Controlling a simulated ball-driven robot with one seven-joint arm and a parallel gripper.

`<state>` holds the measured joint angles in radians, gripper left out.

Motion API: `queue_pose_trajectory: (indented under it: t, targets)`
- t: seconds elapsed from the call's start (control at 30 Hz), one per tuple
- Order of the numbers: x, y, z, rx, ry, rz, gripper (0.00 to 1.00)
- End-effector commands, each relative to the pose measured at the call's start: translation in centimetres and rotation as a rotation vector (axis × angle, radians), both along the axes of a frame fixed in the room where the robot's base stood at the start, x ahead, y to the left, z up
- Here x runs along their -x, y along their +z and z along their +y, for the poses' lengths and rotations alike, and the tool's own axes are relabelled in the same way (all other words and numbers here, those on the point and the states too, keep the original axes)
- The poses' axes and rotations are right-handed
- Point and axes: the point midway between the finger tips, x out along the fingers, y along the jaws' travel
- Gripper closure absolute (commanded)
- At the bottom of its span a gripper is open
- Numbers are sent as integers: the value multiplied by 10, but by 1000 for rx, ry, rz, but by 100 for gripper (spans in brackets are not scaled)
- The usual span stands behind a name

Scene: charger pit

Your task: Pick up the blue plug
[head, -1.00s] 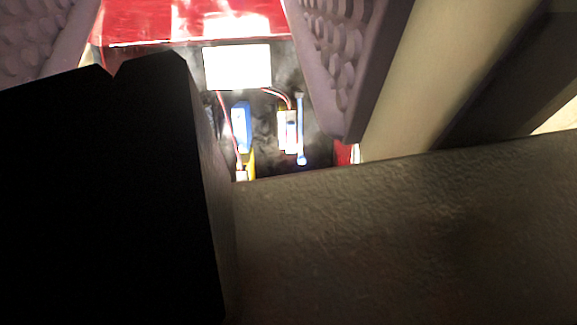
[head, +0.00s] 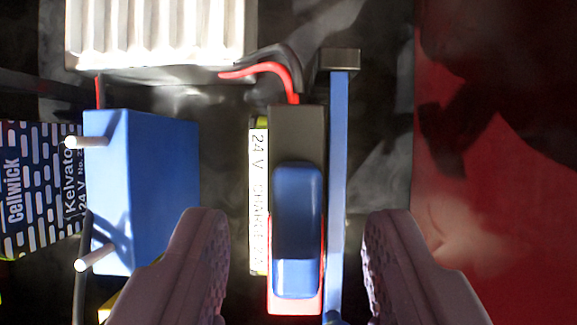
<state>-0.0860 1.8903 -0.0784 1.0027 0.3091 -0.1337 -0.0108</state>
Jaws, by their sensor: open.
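My gripper (head: 296,240) is open, its two ridged fingers coming in from the bottom edge. Between them, apart from both, is a rounded blue piece (head: 297,210) on a black and red block (head: 297,135) with a red wire at its top end. To the left stands a blue box (head: 155,180) with two white pins pointing left; the left finger overlaps its lower right corner in the picture. I cannot tell for sure which of these two is the blue plug. Nothing is seen held between the fingers.
A long thin blue bar (head: 338,180) runs beside the block, left of the right finger. A white ribbed unit (head: 155,30) is at the top, a patterned battery (head: 35,190) at far left. A white "24 V" label (head: 258,200) adjoins the block. A red surface (head: 490,170) lies at right.

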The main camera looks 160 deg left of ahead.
Motion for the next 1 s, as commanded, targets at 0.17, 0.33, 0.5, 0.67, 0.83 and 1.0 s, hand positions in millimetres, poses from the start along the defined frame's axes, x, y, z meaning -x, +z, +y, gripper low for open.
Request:
queue_pose_trajectory:
  t: [0.17,0.33,0.5,0.67,0.83,1.0]
  targets:
    - [-4,-7,0,-1,0,-1,53]
    - [-4,-6,0,-1,0,-1,60]
    - [-4,-6,0,-1,0,-1,99]
    - [-4,-6,0,-1,0,-1,100]
    - [-4,-2,0,-1,0,-1,100]
    - [-5,30,0,-1,-1,-2,100]
